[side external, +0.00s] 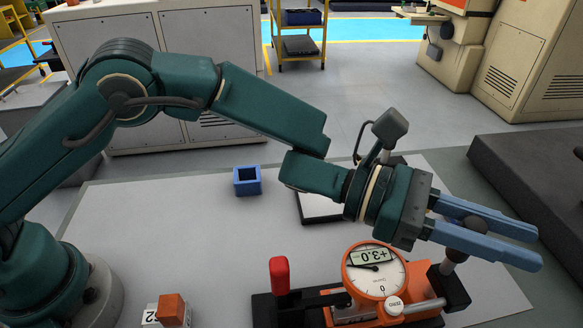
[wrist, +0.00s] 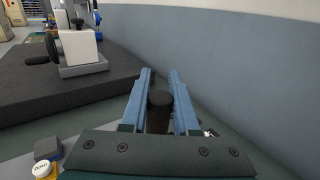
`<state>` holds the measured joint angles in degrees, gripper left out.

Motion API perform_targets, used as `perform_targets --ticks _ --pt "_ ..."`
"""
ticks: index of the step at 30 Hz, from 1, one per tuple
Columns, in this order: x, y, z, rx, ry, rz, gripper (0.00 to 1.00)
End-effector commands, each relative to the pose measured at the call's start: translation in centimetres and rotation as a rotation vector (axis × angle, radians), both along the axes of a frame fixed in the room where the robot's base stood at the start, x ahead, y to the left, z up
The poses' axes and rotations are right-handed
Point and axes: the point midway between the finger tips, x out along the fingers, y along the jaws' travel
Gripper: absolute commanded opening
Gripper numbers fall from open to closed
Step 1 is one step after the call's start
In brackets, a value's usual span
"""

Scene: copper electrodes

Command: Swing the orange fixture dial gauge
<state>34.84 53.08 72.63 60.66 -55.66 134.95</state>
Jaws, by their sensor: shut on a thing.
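The orange fixture dial gauge (side external: 360,277) stands at the front of the table in the side external view. A metal post (side external: 453,262) rises from the black block (side external: 447,287) at the fixture's right end toward my fingers. My gripper (side external: 538,248) is above that end, its blue fingers pointing right. In the wrist view a dark round knob (wrist: 160,102) sits between the fingers, and my gripper (wrist: 160,72) is shut on it. The fingers partly hide the knob in the side view.
A red handle (side external: 279,276) stands upright left of the gauge. A blue square holder (side external: 247,181) stands further back.

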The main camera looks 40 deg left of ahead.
Motion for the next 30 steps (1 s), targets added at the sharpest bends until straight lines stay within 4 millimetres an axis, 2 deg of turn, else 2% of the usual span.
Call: perform_targets --ticks 21,30 --pt "0.8 0.2 0.2 -0.006 0.000 0.356 0.00" --pt "1.1 0.3 0.1 -0.004 -0.003 0.394 0.00"
